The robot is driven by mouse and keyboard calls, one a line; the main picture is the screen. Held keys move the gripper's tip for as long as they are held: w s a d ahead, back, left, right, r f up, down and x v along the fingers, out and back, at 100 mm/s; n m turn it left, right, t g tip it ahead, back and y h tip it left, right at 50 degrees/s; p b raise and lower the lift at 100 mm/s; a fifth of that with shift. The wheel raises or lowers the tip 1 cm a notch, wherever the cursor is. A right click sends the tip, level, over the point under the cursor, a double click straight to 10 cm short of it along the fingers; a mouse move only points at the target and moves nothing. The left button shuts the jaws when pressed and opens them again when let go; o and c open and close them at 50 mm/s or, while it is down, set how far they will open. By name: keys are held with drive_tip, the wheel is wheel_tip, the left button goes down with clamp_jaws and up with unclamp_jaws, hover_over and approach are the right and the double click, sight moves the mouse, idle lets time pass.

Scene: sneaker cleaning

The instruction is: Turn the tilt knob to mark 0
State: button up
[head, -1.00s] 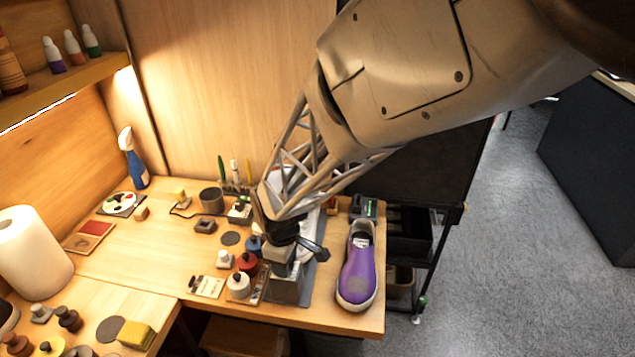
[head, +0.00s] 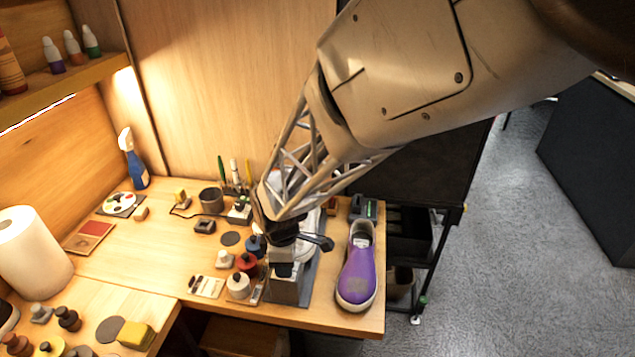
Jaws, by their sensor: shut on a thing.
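A black lever-like part (head: 318,241) sticks out to the right at gripper height. A white shoe-like shape (head: 308,243) shows partly behind my arm, above a grey plate. A purple sneaker (head: 357,275) with a white sole stands to the right, apart from my gripper.
Red (head: 247,263) and white (head: 238,285) jars stand close to the left of the stand. A dark cup (head: 211,200) and upright brushes are behind. A paper roll (head: 33,250) stands at far left.

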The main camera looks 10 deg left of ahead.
drive_tip(key=o, duration=0.7)
drive_tip(key=shift+r, duration=0.15)
drive_tip(key=shift+r, duration=2.35)
drive_tip(key=shift+d, duration=0.1)
